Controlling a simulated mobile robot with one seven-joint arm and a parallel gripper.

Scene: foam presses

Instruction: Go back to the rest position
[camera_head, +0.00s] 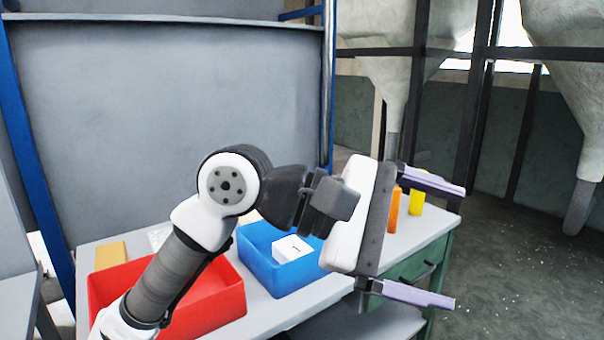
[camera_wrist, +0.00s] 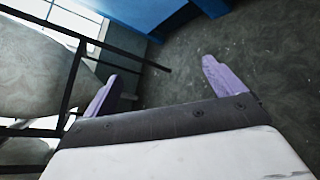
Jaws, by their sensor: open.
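My gripper (camera_head: 433,240) is raised in front of the table's right end in the head view. Its two purple fingers are wide apart, point to the right and hold nothing. My arm crosses in front of the red bin and hides part of the table.
The table (camera_head: 268,313) bears a red bin (camera_head: 217,305), a blue bin (camera_head: 262,272) with a white box (camera_head: 291,249) inside, a tan block (camera_head: 111,255), an orange item (camera_head: 394,212) and a yellow item (camera_head: 417,204). Hoppers on dark posts stand behind right. Floor (camera_head: 510,270) at right is clear.

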